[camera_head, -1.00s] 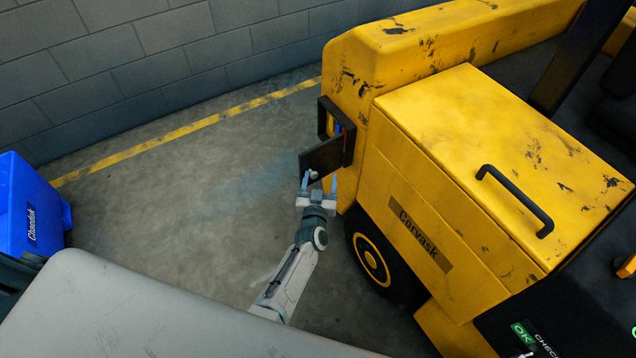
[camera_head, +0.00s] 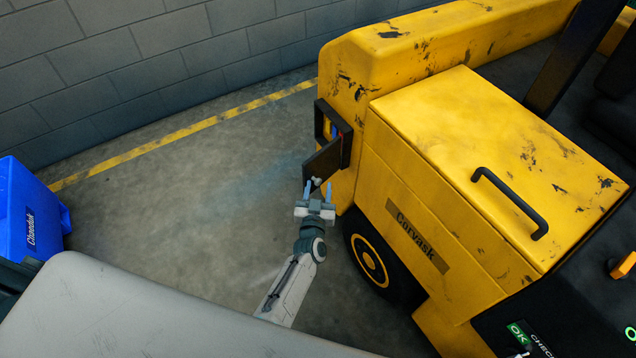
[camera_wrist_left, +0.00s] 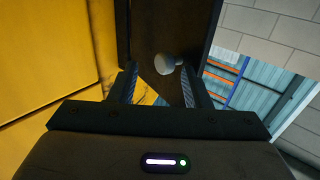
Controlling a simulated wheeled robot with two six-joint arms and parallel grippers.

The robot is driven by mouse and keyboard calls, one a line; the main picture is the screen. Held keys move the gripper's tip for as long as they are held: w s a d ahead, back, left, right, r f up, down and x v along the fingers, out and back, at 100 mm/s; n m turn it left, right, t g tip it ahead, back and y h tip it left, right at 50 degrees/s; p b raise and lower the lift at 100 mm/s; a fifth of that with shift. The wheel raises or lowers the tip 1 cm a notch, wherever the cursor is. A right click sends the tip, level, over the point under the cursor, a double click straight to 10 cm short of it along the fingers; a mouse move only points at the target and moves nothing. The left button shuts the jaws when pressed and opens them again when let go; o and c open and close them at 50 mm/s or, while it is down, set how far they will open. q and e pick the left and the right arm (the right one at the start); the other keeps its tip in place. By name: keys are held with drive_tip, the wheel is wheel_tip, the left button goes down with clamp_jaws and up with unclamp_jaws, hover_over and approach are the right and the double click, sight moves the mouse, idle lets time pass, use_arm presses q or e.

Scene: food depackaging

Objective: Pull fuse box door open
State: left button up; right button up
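The fuse box door (camera_head: 321,160) is a dark panel standing swung out from the black-framed fuse box (camera_head: 333,125) on the yellow vehicle's side. Coloured parts show inside the box. The door bears a pale round knob (camera_head: 316,181), which also shows in the left wrist view (camera_wrist_left: 165,64). My left gripper (camera_head: 319,187) is just in front of the door, its fingers apart. In the left wrist view the open fingers (camera_wrist_left: 159,84) stand on either side of the knob's line, with the knob near or just beyond the tips; contact is not visible. My right gripper is not in view.
The yellow vehicle (camera_head: 470,160) fills the right, with a black wheel (camera_head: 372,262) below the box and a black handle (camera_head: 510,203) on top. A blue bin (camera_head: 28,215) stands at the left. The floor (camera_head: 190,200) between is clear, up to the grey wall (camera_head: 130,60).

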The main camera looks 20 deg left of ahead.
use_arm(q)
drive_tip(key=s+p, duration=0.1)
drive_tip(key=s, duration=0.7)
drive_tip(key=shift+s+d+f+p, duration=0.15)
drive_tip(key=shift+s+d+p, duration=0.15)
drive_tip(key=shift+d+p, duration=0.1)
